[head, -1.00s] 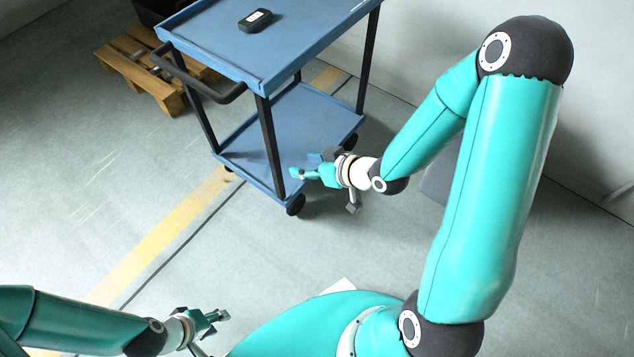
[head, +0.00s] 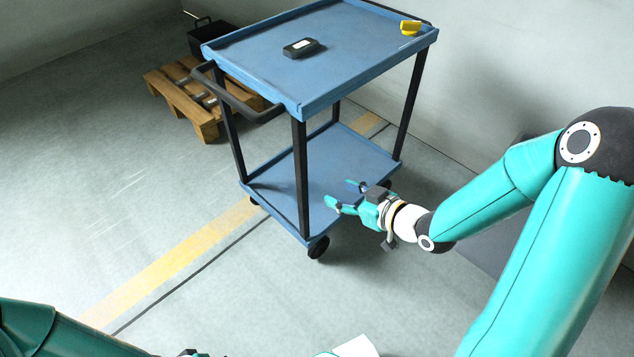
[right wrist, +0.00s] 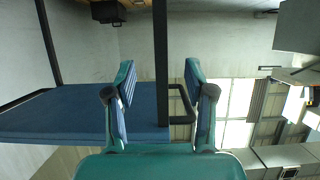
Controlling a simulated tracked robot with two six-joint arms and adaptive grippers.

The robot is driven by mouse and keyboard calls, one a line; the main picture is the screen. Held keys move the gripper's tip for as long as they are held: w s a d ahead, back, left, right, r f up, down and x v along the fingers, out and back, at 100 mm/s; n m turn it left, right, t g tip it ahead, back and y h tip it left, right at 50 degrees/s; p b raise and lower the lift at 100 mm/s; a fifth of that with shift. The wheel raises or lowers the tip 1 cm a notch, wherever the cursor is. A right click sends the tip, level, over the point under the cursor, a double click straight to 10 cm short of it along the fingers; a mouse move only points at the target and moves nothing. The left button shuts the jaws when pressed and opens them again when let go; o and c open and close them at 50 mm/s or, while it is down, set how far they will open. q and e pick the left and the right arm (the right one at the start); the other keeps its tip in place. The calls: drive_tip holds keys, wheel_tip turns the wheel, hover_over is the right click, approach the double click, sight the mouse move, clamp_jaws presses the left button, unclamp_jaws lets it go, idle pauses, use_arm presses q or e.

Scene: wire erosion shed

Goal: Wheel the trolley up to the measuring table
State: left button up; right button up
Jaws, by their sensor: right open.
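The blue trolley (head: 264,62) stands on the floor in the head view, with two shelves, black posts, casters and a black handle (head: 240,104) at its left end. My right gripper (head: 341,193) is open and empty, just right of the trolley's near post (head: 302,180), at about lower-shelf height. In the right wrist view, which looks upside down, a black post (right wrist: 161,60) shows between the open fingers (right wrist: 160,95); I cannot tell the gap. My left gripper (head: 190,353) barely shows at the bottom edge, its fingers hidden. I cannot make out the measuring table.
A black device (head: 300,48) and a yellow object (head: 410,27) lie on the trolley's top shelf. A wooden pallet (head: 200,112) and a black case (head: 212,38) are behind it to the left. A yellow floor line (head: 170,265) runs under the trolley. The left floor is clear.

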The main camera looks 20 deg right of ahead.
sight(305, 179)
drive_tip(key=b+x, duration=0.4)
drive_tip(key=x, duration=1.1)
drive_tip(key=shift+w+a+f, duration=0.1)
drive_tip(key=shift+w+f, duration=0.1)
drive_tip(key=shift+c, duration=0.3)
clamp_jaws()
